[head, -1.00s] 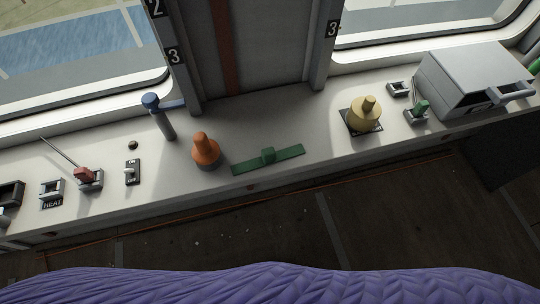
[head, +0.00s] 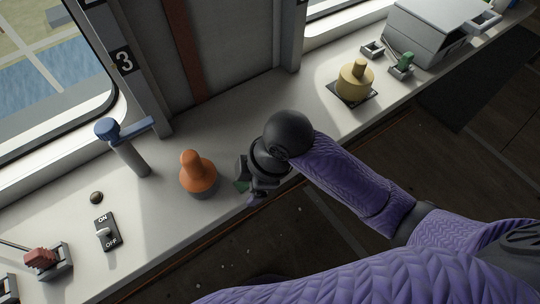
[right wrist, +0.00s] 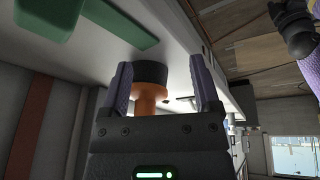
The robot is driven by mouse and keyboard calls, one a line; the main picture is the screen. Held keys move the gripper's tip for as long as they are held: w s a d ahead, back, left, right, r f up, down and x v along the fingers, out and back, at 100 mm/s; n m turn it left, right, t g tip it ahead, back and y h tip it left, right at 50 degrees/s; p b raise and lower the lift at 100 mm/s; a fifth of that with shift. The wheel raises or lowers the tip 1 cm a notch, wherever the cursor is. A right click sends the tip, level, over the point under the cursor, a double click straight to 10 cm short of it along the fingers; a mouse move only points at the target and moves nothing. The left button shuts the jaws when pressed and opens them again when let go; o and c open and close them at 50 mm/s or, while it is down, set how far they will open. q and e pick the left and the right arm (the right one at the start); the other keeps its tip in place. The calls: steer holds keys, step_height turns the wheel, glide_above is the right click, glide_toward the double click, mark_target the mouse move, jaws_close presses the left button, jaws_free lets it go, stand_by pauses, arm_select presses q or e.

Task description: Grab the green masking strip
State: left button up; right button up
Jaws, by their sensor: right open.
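The green masking strip (head: 241,186) lies on the pale console beside the orange knob (head: 197,174). In the head view my right gripper (head: 252,184) hides most of it. In the right wrist view the strip (right wrist: 122,27) shows at the upper left, with its raised grip block (right wrist: 48,22) nearer the camera. My right gripper (right wrist: 160,82) is open, with the orange knob (right wrist: 153,92) showing beyond and between its fingers. The strip is left of the fingers there, not between them. A dark part of my left arm shows at the upper right, its jaws unclear.
A blue-topped lever (head: 123,145) stands left of the orange knob. An on/off switch (head: 106,232) and a red-handled lever (head: 42,258) are farther left. A yellow knob (head: 354,84) and a grey box (head: 432,32) are to the right. Bare console lies between the gripper and the yellow knob.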

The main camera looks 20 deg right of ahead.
steer(key=w+n, duration=0.1)
steer(key=w+d+r+n+h, duration=0.1)
steer(key=w+r+n, duration=0.1)
steer(key=shift+w+d+r+n+g+h, duration=0.15)
steer(key=shift+d+r+n+g+h, duration=0.15)
steer(key=shift+d+n+g, duration=0.1)
steer(key=w+d+r+n, duration=0.1)
steer(key=w+d+r+h, duration=0.1)
steer(key=d, duration=0.1)
steer(key=w+d+r+n+h, duration=0.1)
steer(key=r, duration=0.1)
steer(key=shift+w+d+n+g, duration=0.15)
steer(key=shift+d+n+g, duration=0.15)
steer(key=shift+g, duration=0.1)
steer(key=shift+f, duration=0.1)
step_height(320, 180, down, 10)
steer(key=b, duration=0.4)
steer(key=shift+a+r, duration=0.15)
steer(key=shift+r, duration=0.2)
steer(key=shift+c, duration=0.4)
jaws_close()
